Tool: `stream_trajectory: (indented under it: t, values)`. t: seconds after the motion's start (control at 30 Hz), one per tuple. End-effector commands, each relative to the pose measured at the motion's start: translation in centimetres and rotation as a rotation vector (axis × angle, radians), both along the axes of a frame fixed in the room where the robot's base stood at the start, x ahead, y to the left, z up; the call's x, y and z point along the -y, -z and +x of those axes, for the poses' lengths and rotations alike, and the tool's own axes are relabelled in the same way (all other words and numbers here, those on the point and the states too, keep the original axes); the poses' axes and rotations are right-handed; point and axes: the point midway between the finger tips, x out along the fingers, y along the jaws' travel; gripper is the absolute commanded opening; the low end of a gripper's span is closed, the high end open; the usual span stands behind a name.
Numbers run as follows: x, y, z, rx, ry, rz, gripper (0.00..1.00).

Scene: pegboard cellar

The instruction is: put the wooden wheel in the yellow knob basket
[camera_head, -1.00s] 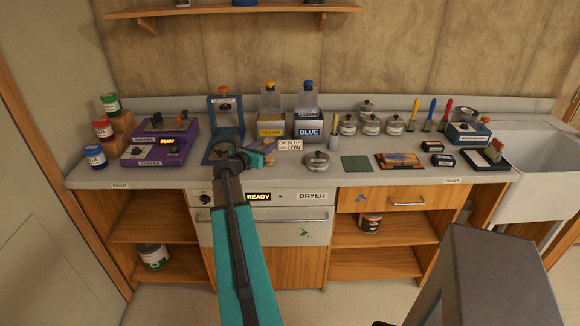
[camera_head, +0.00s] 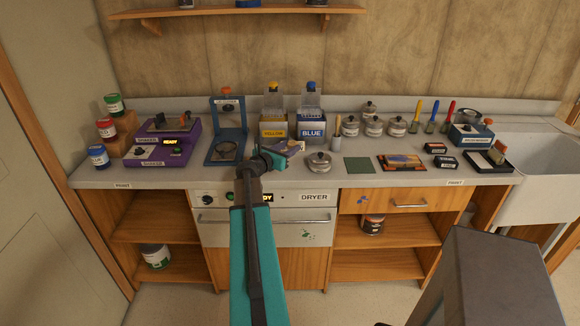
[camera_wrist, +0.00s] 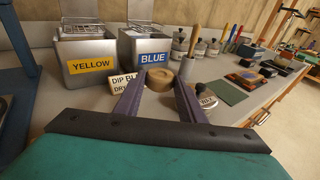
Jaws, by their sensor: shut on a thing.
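The wooden wheel (camera_wrist: 159,79) is a tan round piece between the tips of my gripper (camera_wrist: 157,88) in the wrist view. My gripper (camera_head: 285,152) is shut on it, in front of the two dip tanks in the head view. I cannot make out the wheel clearly there. The yellow knob basket (camera_head: 273,99) is a wire basket with a yellow knob, at the YELLOW tank (camera_head: 272,127). Its wire part also shows at the top of the wrist view (camera_wrist: 90,12), where its knob is out of frame. The wheel is apart from the basket.
The BLUE tank (camera_head: 311,127) with a blue-knob basket (camera_head: 311,99) stands right of the YELLOW tank. A DIP BLUE card (camera_wrist: 122,84) is beside the wheel. A blue press stand (camera_head: 228,132) stands left, a lidded grey pot (camera_head: 319,162) right.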

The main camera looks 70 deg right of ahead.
Motion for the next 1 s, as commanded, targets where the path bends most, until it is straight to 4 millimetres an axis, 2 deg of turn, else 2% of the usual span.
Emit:
stream_trajectory:
  t: [0.3,0.77,1.0]
  values:
    - [0.0,3.3,0.0,-0.001,0.0,0.001,0.15]
    - [0.0,3.9,0.0,0.0,-0.001,0.001,0.15]
    - [0.0,5.6,0.0,-0.001,0.0,0.002,0.15]
